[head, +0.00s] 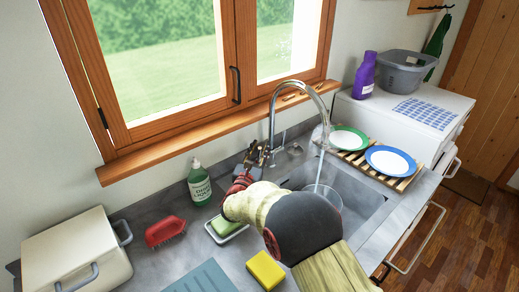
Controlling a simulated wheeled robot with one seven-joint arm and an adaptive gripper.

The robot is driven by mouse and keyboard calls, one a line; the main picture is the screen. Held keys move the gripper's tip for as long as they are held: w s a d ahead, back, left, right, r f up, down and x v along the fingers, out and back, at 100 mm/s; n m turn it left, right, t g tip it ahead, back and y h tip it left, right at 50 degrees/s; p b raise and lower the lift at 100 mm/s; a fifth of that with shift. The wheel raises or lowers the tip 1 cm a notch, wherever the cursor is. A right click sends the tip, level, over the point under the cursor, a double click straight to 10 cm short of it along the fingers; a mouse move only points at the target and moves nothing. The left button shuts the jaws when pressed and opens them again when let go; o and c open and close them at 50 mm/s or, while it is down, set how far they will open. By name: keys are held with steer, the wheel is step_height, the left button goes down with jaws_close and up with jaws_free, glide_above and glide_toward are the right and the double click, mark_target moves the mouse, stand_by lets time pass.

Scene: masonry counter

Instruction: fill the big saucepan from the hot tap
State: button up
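The tap (273,112) has a tall curved chrome spout over the sink (365,197). A stream of water (320,168) falls from the spout. It runs into a round grey vessel, seemingly the big saucepan (334,194), which stands in the sink. Only part of its rim and inside shows; my arm hides the rest, and I cannot tell the water level. My gripper (255,160) is at the base of the tap, by its handles. The fingers overlap the fittings there, so I cannot tell which handle they touch or whether they are closed.
A white bread bin (70,255) stands at left. Plates (391,161) rest on a wooden rack right of the tap.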

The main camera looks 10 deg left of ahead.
steer(key=v, duration=1.2)
steer(key=shift+c, duration=0.3)
